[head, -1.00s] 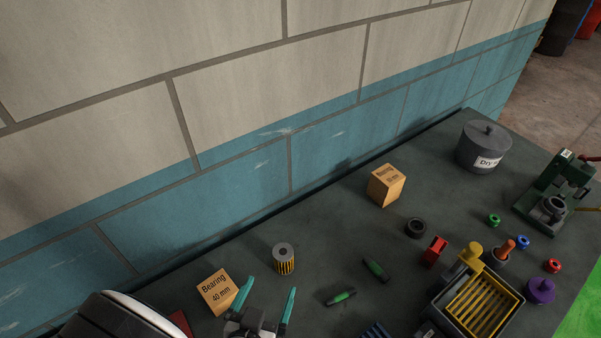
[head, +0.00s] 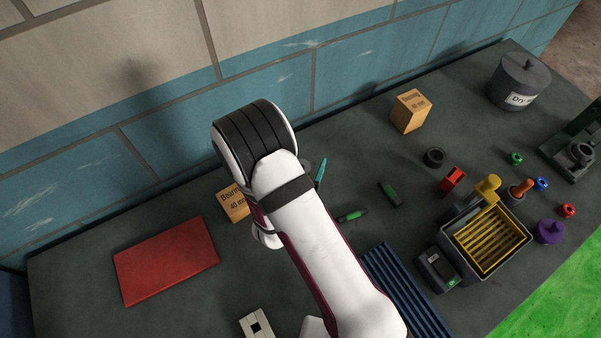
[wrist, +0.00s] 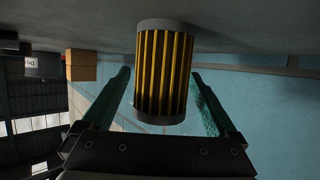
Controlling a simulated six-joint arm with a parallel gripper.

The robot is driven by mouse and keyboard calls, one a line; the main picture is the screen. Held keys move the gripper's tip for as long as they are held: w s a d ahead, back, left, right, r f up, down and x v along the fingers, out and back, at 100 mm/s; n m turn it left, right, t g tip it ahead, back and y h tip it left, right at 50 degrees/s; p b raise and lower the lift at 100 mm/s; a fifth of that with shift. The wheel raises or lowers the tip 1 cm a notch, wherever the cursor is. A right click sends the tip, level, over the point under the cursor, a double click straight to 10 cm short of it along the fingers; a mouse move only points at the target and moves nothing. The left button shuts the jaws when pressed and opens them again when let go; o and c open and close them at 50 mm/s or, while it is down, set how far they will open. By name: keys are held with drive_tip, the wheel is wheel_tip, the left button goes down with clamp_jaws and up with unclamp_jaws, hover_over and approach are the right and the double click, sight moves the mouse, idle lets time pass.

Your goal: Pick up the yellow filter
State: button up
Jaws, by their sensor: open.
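The yellow filter (wrist: 165,75) is a ribbed yellow-and-black cylinder with grey end caps. In the wrist view it stands on the dark bench top, which appears at the top of the picture. My gripper (wrist: 160,76) is open, with one teal finger on each side of the filter and visible gaps between. I cannot tell how deep the filter sits between the fingers. In the head view my arm hides most of the filter and gripper; one teal finger shows just right of the arm.
A bearing box (head: 233,203) stands close left of my wrist. A second box (head: 410,111), a black ring (head: 434,157) and green-marked cylinders (head: 390,193) lie to the right. A yellow basket in a grey tank (head: 448,240) stands further right. The wall is close behind.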

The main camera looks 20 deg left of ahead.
clamp_jaws()
idle(0.3)
drive_tip(key=shift+r, duration=0.1)
